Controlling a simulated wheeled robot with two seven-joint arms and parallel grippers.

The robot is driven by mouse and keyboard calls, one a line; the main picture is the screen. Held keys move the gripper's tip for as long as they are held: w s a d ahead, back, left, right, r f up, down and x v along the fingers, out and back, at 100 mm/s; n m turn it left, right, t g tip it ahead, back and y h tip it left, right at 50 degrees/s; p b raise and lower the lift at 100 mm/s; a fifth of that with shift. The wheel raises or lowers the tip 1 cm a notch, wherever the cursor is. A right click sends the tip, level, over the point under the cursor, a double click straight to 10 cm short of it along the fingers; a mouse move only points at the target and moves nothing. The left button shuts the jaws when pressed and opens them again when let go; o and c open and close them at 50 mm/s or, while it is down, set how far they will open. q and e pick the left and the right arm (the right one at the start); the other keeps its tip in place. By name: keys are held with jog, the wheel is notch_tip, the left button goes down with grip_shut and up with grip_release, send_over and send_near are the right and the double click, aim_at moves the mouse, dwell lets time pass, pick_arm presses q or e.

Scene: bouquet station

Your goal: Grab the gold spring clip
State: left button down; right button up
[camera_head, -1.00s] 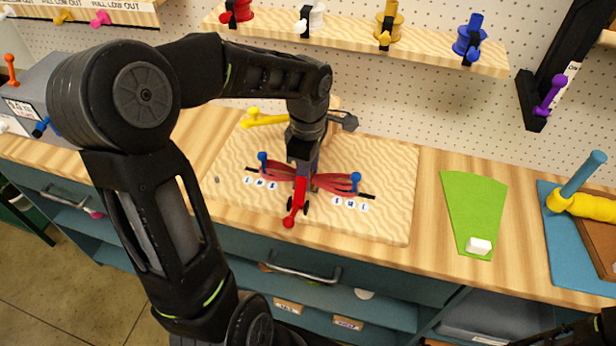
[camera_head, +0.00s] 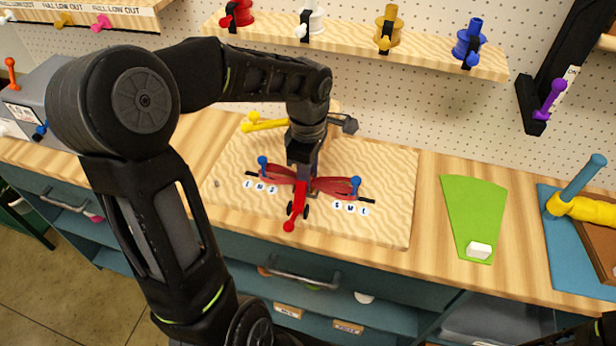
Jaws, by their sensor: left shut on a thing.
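I cannot pick out a gold spring clip with certainty. A yellow piece with two rounded ends (camera_head: 264,124) lies at the back left of the wavy-grained wooden board (camera_head: 385,215). A gold spool (camera_head: 390,30) with a small gold knob in front stands on the shelf. My left gripper (camera_head: 301,178) points down over the middle of the board, shut on a red-handled piece (camera_head: 298,204) with a round red end toward the front. Its fingertips are partly hidden. Red ribbon-like loops (camera_head: 335,186) spread to both sides, beside two blue-headed pegs (camera_head: 355,183). My right gripper is out of view.
Red (camera_head: 238,14), white and blue (camera_head: 468,40) spools share the shelf (camera_head: 430,52). The counter between board and green mat is clear.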

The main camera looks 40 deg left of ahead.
pick_arm(q)
notch_tip(320, 180, up, 10)
jog(key=shift+f+b, duration=0.1)
jog(key=shift+b, duration=0.5)
